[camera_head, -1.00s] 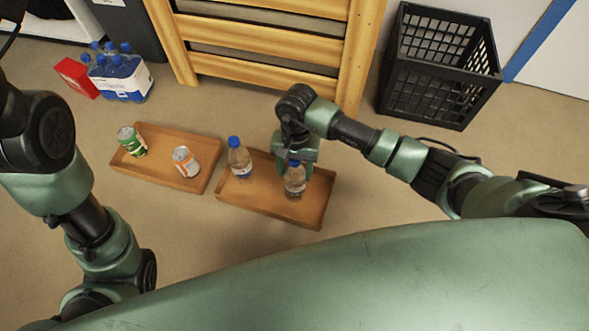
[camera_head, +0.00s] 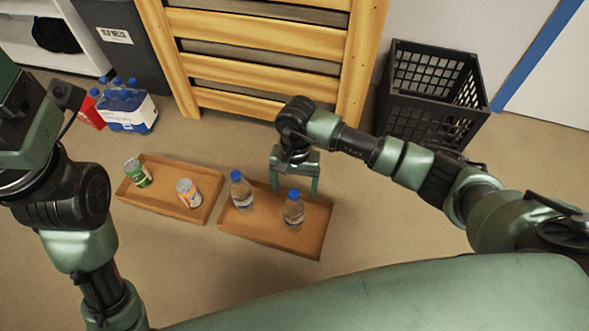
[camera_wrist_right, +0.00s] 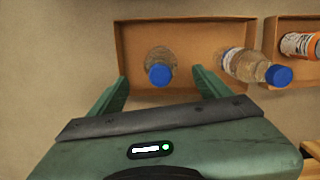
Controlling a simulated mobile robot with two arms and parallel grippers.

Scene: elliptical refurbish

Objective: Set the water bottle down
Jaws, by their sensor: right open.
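A clear water bottle (camera_head: 293,211) with a blue cap stands upright in the right-hand cardboard tray (camera_head: 262,237). A second blue-capped bottle (camera_head: 240,192) stands to its left in the same tray. My right gripper (camera_head: 296,184) is open and empty, just behind and above the first bottle. In the right wrist view this bottle (camera_wrist_right: 160,66) shows between the spread fingers, beyond the palm, with clear space on both sides. The second bottle (camera_wrist_right: 240,62) is right of the fingers there. My left arm shows at the left edge, but its fingertips are not visible.
A left tray (camera_head: 160,206) holds a green can (camera_head: 138,173) and an orange-white can (camera_head: 188,193). A bottle pack (camera_head: 128,108) stands behind. A wooden slatted frame (camera_head: 260,55) and a black crate (camera_head: 432,97) stand at the back. Floor right of the trays is clear.

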